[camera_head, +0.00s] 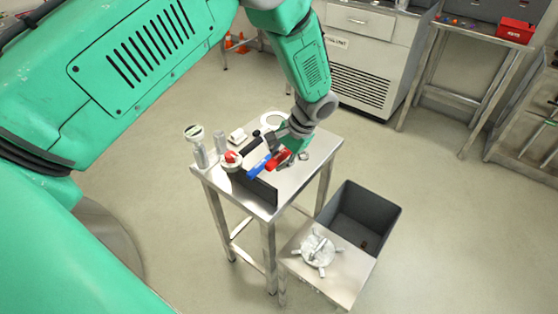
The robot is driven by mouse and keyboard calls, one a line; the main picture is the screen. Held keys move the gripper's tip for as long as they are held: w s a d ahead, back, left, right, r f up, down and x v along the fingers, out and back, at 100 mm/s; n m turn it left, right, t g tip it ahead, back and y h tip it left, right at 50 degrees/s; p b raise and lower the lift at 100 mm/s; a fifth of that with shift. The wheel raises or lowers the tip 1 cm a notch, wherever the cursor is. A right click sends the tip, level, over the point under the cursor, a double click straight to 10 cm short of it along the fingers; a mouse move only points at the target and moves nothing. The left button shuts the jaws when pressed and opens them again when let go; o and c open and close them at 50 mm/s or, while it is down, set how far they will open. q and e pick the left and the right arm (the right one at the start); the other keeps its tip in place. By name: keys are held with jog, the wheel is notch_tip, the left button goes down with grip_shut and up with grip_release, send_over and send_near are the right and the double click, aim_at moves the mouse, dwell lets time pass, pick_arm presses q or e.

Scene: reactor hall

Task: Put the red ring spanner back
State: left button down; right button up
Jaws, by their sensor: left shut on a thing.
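My left gripper (284,155) reaches down over the small steel table (291,187). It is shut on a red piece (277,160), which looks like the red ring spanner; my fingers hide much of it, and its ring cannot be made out. A blue-handled piece (259,166) lies close beside the red one, over a dark rack or tray (256,188) at the table's front. I cannot tell whether the red piece touches the rack. My right gripper is not in view.
A red-topped round fitting (232,158) and upright metal cylinders (199,152) stand at the table's left. A white ring (272,119) lies at the back. Open floor lies right.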

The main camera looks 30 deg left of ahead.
pick_arm(q)
jog(key=shift+s+f+b, duration=0.1)
jog(key=shift+f+b, duration=0.25)
jog(key=shift+f, duration=0.05)
jog(key=f+b, duration=0.2)
jog(key=f, duration=0.1)
jog(key=f+b, duration=0.1)
jog(key=f, duration=0.1)
jog(key=shift+a+b, duration=0.4)
jog(key=shift+d+f+b, duration=0.15)
jog(key=shift+f+b, duration=0.15)
jog(key=shift+f, duration=0.3)
jog(key=shift+d+f, duration=0.15)
jog(key=shift+f, duration=0.1)
jog(key=shift+f, duration=0.1)
jog(key=c, duration=1.6)
grip_release()
